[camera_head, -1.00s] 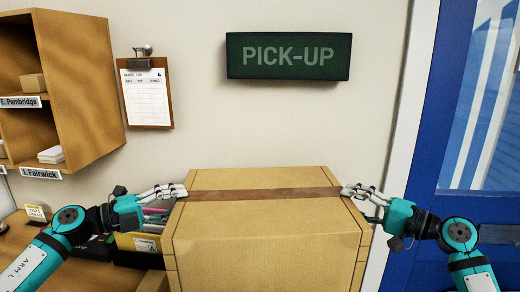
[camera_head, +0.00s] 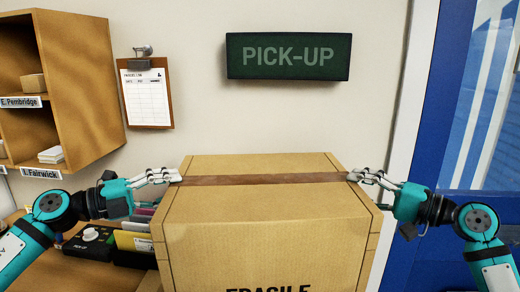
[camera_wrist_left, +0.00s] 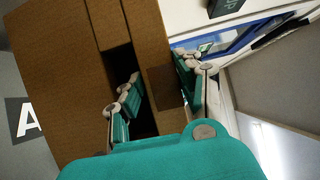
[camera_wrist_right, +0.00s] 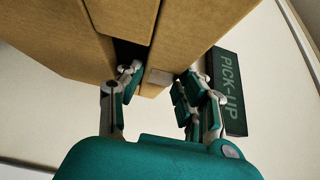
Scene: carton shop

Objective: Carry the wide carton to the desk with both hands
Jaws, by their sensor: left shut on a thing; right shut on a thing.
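The wide carton (camera_head: 262,222) is a large brown box with a darker tape strip across its top and part of the word FRAGILE on its near face. It fills the lower middle of the head view. My left gripper (camera_head: 176,177) is shut on its left side near the tape, and my right gripper (camera_head: 354,176) is shut on its right side at about the same height. The carton's cardboard lies between the fingers in the left wrist view (camera_wrist_left: 166,85) and in the right wrist view (camera_wrist_right: 160,77). The carton's underside is hidden in the head view.
A wooden desk surface (camera_head: 75,272) shows at lower left with a dark device (camera_head: 92,240) and a bin of folders (camera_head: 135,243) beside the carton. Wooden shelves (camera_head: 85,80), a clipboard (camera_head: 147,95) and a PICK-UP sign (camera_head: 288,56) are on the wall. A blue door (camera_head: 465,130) stands at right.

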